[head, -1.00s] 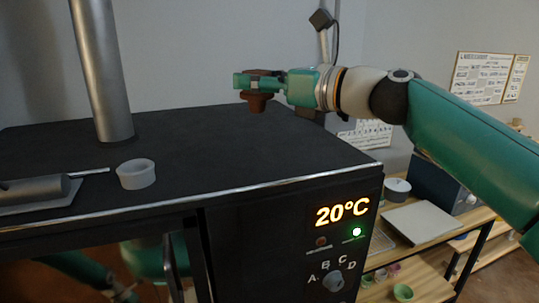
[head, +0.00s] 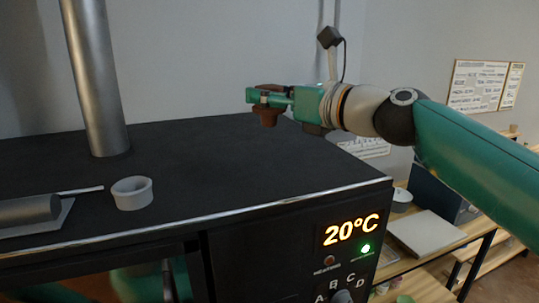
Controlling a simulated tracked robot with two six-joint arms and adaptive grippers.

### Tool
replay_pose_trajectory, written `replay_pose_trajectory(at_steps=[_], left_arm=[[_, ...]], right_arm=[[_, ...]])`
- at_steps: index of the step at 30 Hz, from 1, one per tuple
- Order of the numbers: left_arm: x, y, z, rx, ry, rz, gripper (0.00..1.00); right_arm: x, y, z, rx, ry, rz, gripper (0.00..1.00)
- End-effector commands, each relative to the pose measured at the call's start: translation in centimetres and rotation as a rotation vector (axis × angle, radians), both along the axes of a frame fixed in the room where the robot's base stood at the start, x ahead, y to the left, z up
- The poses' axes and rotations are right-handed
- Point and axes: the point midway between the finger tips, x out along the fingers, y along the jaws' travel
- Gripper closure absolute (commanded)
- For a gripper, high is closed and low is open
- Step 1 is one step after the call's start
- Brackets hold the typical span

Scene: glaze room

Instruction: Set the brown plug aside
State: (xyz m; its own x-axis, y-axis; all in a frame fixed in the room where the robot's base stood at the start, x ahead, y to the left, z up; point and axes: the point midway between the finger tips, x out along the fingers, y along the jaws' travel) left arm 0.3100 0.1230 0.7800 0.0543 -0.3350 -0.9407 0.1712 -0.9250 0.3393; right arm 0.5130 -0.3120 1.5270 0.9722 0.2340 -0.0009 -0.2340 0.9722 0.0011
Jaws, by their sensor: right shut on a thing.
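The brown plug (head: 267,118) is in my right gripper (head: 268,97), whose green fingers are shut on it. The plug hangs upright with its narrower end down, over the far right part of the black kiln top (head: 215,165). I cannot tell whether its lower end touches the top or is a little above it. My left gripper does not show; only green parts of my own body show below the kiln at the bottom left.
A pale ring-shaped cup (head: 132,194) and a grey cylinder with a thin rod (head: 30,210) lie on the kiln top at left. A metal flue pipe (head: 97,85) rises behind them. The middle of the top is clear. The front panel display (head: 351,229) reads 20°C.

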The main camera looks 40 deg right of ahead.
Motion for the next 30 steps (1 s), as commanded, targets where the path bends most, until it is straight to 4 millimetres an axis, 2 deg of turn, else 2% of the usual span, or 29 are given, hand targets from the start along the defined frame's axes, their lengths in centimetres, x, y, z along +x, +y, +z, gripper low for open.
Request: replay_pose_trajectory(at_steps=[6,11,12,17,24,30], left_arm=[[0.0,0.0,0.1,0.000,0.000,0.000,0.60],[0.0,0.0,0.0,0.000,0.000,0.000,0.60],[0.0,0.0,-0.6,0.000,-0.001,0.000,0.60],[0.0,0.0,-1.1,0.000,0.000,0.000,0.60],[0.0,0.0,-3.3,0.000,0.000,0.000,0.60],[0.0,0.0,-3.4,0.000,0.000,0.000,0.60]], right_arm=[[0.0,0.0,-3.8,0.003,0.004,0.002,0.88],[0.0,0.0,-5.5,0.001,0.000,-0.001,0.88],[0.0,0.0,-6.4,0.001,0.000,0.000,0.88],[0.0,0.1,-7.2,-0.001,-0.002,0.002,0.88],[0.0,0.1,-10.7,0.000,0.000,0.002,0.88],[0.0,0.1,-11.1,-0.002,-0.003,0.003,0.88]])
